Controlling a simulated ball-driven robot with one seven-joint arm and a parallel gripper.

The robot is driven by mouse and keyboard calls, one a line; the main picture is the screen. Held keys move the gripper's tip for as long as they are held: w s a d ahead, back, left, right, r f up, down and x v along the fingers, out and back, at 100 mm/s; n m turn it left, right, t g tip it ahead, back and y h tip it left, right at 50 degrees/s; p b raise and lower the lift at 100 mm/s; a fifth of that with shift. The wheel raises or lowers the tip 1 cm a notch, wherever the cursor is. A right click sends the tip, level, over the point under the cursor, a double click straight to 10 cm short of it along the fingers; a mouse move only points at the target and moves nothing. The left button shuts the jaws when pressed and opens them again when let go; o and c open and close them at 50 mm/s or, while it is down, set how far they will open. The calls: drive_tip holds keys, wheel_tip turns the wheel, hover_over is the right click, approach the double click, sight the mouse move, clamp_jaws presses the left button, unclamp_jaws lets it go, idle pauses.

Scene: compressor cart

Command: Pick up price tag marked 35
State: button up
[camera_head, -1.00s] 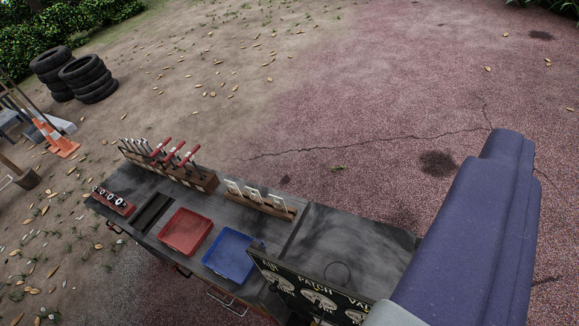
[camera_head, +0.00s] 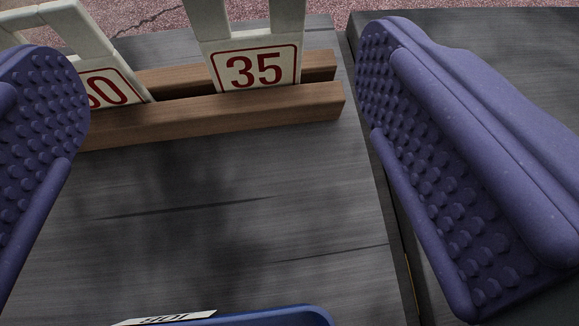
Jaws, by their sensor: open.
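The price tag marked 35 (camera_head: 254,69) is white with red digits and a red border. It stands upright in a slotted wooden rack (camera_head: 215,113), near the rack's right end. Two pale uprights rise from its top and run out of the frame. My gripper (camera_head: 225,130) is open, with one purple studded finger at the left edge and one at the right. The tag shows between the fingers, beyond them and apart from both. Nothing is held.
Another tag (camera_head: 113,88), its number ending in 0, leans in the rack to the left, partly hidden by my left finger. A blue tray rim (camera_head: 290,315) with a white label shows at the bottom. The grey cart top (camera_head: 230,200) between is clear.

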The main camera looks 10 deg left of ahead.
sight(254, 54)
drive_tip(key=shift+n+t, duration=0.3)
drive_tip(key=w+f+b, duration=0.1)
drive_tip(key=w, duration=0.1)
drive_tip(key=w+f+b, duration=0.1)
drive_tip(key=f, duration=0.1)
drive_tip(key=w+f+b, duration=0.1)
drive_tip(key=w+b, duration=0.1)
drive_tip(key=shift+w+a+f, duration=0.15)
drive_tip(key=shift+w+a, duration=0.15)
drive_tip(key=shift+a, duration=0.1)
drive_tip(key=shift+w, duration=0.1)
drive_tip(key=c, duration=1.1)
